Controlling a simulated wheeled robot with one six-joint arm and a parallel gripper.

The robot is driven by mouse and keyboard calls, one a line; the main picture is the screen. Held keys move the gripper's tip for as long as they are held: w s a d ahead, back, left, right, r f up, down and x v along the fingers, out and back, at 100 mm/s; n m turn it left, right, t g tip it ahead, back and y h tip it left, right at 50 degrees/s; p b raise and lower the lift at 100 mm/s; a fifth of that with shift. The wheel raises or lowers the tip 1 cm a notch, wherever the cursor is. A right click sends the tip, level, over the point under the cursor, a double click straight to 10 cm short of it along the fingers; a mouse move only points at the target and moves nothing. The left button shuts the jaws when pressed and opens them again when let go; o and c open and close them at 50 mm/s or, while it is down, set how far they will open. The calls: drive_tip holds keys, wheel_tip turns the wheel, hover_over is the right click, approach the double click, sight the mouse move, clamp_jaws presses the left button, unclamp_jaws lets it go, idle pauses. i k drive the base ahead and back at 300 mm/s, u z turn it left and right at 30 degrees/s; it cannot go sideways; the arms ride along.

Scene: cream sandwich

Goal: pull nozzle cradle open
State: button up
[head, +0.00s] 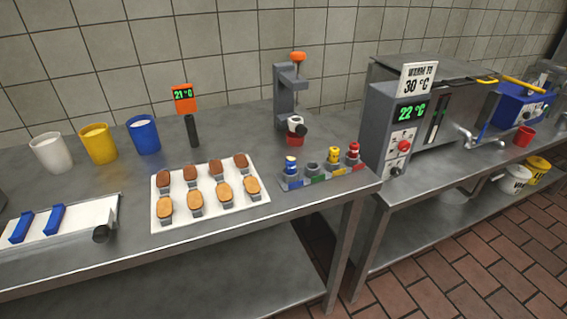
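No part labelled as the nozzle cradle shows, and I cannot tell for certain which part it is. A grey rack (322,179) at the right end of the left table holds nozzle-like pieces: one with a blue top (291,164), a grey-and-yellow one (333,157) and one with a red top (352,152). Behind it stands a grey upright press (284,98) with an orange knob (298,57). Whether anything there is open or shut is too small to tell. My gripper is not in view.
A white tray (160,223) of brown biscuit-like pieces in grey holders lies left of the rack. White (50,154), yellow (98,145) and blue (144,136) cups stand behind. A grey machine reading 22 °C (376,120) stands right, across a table gap.

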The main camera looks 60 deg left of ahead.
sight(295, 123)
drive_tip(key=u, duration=1.95)
